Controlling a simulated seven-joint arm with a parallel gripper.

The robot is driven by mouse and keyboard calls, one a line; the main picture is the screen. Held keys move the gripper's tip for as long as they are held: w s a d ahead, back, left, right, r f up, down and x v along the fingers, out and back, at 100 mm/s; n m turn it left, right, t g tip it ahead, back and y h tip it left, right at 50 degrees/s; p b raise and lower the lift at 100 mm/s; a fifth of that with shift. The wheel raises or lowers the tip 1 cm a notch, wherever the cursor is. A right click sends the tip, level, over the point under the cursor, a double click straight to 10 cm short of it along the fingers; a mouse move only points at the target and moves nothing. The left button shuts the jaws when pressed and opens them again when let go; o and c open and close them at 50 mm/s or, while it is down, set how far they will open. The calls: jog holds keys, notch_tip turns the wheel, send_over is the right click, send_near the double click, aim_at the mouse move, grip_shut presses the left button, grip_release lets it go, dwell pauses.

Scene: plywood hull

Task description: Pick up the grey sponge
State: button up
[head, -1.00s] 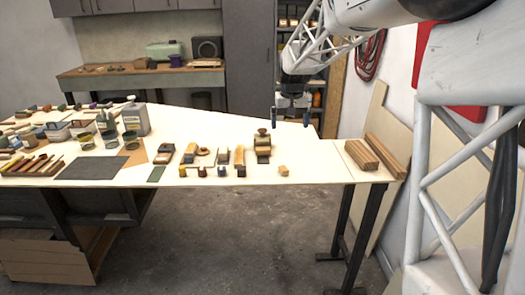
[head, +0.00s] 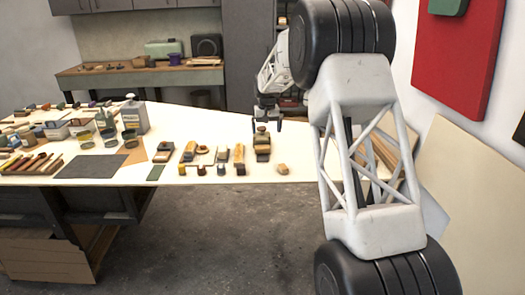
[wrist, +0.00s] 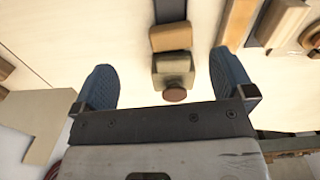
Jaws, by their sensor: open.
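I cannot single out the grey sponge with certainty; a small greyish block (head: 222,154) among the tools on the pale table is one possible match, too small to tell. My gripper (head: 267,123) is open and empty above the right part of the table, over the back of a tool with a round knob (head: 262,142). In the wrist view, my gripper's blue fingers (wrist: 162,60) stand apart, with a brown-knobbed block (wrist: 174,72) and a tan block (wrist: 170,38) between them in the picture. The fingers seem to be above these, not touching.
Wooden tools (wrist: 240,22) lie close to the right finger in the wrist view. Bottles (head: 134,117), jars and a dark mat (head: 90,166) fill the left side. My arm hides the table's right end.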

aim_at(263, 147)
jog(key=w+f, duration=0.1)
jog(key=w+a+f, duration=0.1)
jog(key=w+f, duration=0.1)
jog(key=shift+w+a+f, duration=0.2)
jog(key=shift+w+f, duration=0.05)
jog(key=shift+f, duration=0.05)
jog(key=shift+f, duration=1.3)
jog(key=shift+f, duration=2.6)
jog(key=c, duration=1)
jog(key=shift+r, duration=0.1)
